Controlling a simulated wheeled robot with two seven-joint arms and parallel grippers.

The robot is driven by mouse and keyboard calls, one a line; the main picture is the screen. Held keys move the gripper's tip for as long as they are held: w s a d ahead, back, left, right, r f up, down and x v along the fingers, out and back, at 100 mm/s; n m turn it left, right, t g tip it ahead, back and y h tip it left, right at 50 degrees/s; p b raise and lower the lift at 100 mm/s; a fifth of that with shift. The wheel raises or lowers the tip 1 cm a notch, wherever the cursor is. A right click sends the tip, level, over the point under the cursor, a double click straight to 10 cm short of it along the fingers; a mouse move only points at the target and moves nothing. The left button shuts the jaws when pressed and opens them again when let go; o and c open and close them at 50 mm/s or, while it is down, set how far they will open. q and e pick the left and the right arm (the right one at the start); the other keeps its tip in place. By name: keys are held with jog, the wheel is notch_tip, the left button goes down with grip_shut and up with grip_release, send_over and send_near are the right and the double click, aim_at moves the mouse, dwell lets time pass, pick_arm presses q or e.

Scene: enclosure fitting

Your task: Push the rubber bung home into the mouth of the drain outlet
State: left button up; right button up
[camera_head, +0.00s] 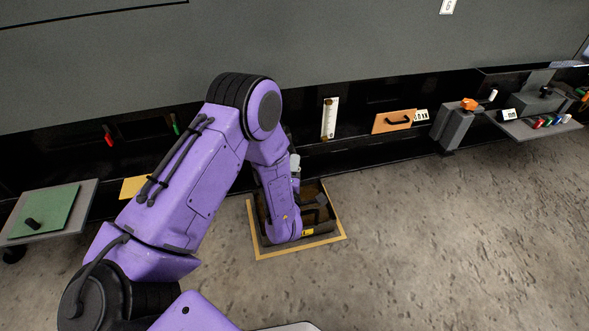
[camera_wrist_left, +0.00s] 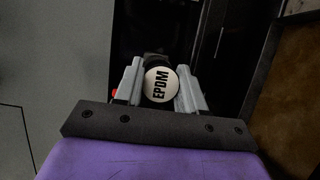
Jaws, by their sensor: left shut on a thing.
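The rubber bung (camera_wrist_left: 160,85) shows in the left wrist view as a round, pale face lettered EPDM with a dark body behind it. My left gripper (camera_wrist_left: 159,72) is shut on it, one grey finger on each side. In the head view my purple left arm reaches down to the dark panel base by the floor box, and its forearm largely hides the gripper and bung. I cannot make out the drain outlet's mouth in either view; the area beyond the bung is very dark. My right gripper is not in view.
An open dark box (camera_head: 322,225) stands on the floor inside a yellow outline (camera_head: 254,229), close to my forearm. A white gauge strip (camera_head: 330,117) and an orange panel with a handle (camera_head: 393,121) are to the right. A green-topped cart (camera_head: 52,210) stands left. Floor at right is clear.

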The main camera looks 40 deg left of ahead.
pick_arm(q)
jog(key=shift+w+a, duration=0.55)
jog(key=shift+a, duration=0.1)
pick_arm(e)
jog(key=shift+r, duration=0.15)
pick_arm(q)
jog(key=o, duration=1.2)
jog(key=shift+p+v, duration=0.7)
jog(key=shift+v, duration=0.2)
jog(key=p+v, duration=0.2)
jog(key=v, duration=0.6)
jog(key=shift+s+d, duration=0.2)
jog(key=shift+s, duration=0.15)
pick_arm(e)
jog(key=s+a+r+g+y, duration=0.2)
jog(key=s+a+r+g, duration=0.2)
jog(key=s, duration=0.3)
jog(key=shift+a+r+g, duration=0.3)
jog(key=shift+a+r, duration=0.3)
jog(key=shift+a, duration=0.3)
